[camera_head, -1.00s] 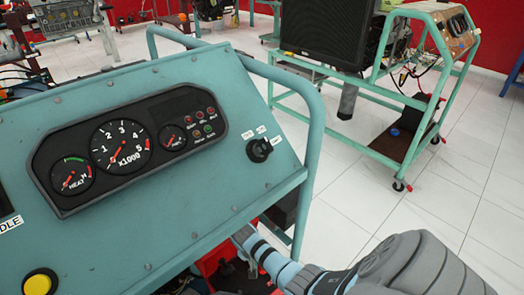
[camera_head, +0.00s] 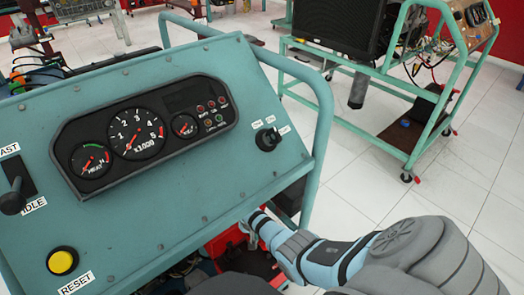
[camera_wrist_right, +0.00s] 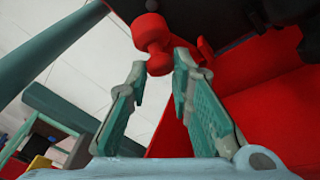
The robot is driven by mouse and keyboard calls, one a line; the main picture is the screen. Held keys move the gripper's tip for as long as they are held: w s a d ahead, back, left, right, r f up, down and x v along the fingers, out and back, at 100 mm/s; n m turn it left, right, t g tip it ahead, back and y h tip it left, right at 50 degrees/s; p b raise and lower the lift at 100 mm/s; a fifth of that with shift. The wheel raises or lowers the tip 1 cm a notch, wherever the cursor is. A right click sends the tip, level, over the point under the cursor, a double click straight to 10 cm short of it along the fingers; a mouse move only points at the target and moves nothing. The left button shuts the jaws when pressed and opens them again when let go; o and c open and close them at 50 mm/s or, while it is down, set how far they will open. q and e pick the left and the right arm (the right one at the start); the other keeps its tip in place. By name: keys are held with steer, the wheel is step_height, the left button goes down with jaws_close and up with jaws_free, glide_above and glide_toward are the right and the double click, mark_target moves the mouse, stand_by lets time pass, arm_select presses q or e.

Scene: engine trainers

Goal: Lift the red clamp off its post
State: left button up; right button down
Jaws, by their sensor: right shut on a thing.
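The red clamp (camera_wrist_right: 150,33) shows in the right wrist view as a rounded red piece with a narrow neck. My right gripper (camera_wrist_right: 162,70) is shut on it, with one fingertip on each side of its lower end. The post is not clearly seen, so I cannot tell whether the clamp is still on it. In the head view my right arm (camera_head: 340,262) reaches in from the lower right. Its far end passes under the teal instrument panel (camera_head: 215,215), which hides the fingers and the clamp. My left gripper is not in view.
A red surface (camera_wrist_right: 270,115) lies close beside the right finger, with dark parts above it. A teal frame tube (camera_head: 318,150) stands near my right arm. A second engine stand (camera_head: 455,85) is farther back on the right, with open white floor between.

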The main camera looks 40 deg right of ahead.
steer(key=shift+w+a, duration=0.3)
steer(key=shift+a, duration=0.1)
steer(key=c, duration=1.4)
jaws_free()
steer(key=shift+w+f, duration=0.1)
steer(key=shift+f, duration=0.05)
steer(key=shift+c, duration=0.2)
steer(key=shift+d, duration=0.1)
steer(key=shift+s+d, duration=0.15)
steer(key=shift+s, duration=0.1)
